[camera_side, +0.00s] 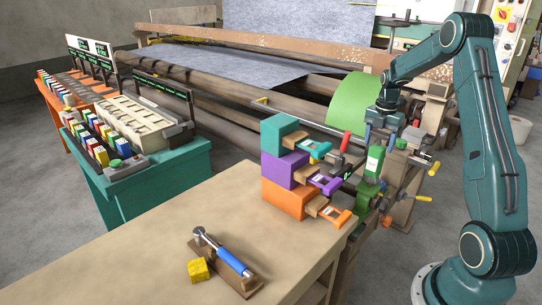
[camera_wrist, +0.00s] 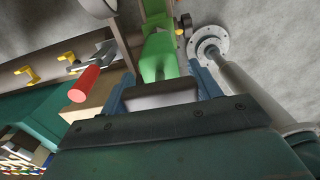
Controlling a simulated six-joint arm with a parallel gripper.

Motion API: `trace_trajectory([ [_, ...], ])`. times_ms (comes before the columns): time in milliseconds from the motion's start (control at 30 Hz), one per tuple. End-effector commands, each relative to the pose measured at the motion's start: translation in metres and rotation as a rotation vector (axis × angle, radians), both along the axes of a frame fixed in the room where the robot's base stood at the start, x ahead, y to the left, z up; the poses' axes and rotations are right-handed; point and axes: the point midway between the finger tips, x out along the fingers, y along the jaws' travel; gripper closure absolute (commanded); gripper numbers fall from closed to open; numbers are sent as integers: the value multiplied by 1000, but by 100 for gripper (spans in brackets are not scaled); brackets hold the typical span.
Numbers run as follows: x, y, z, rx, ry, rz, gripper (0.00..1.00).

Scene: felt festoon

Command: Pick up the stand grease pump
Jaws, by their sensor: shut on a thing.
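The stand grease pump appears to be the green body with a white label (camera_side: 375,160), right of the stacked coloured boxes in the side view. My gripper (camera_side: 381,138) points down just above it, its fingers around the top. In the wrist view the green body (camera_wrist: 160,55) shows between and beyond the two blue-grey fingers of my gripper (camera_wrist: 162,86). The jaws are shut on it. A dark bar lies across between the fingers. The exact contact is hidden, and I cannot tell whether the pump is clear of its support.
A red handle (camera_side: 343,142) is close left of the pump; it also shows in the wrist view (camera_wrist: 86,84). Teal, purple and orange boxes (camera_side: 284,170) stand at the tan table's (camera_side: 130,240) edge. A blue-handled tool (camera_side: 234,261) and yellow block (camera_side: 198,270) lie in front.

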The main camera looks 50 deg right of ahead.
Motion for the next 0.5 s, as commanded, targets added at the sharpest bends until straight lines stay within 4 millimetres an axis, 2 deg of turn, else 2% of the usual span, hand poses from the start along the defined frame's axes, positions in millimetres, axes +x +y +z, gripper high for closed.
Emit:
trace_trajectory([
  [500,1,-1,105,-6,-5,0,100],
])
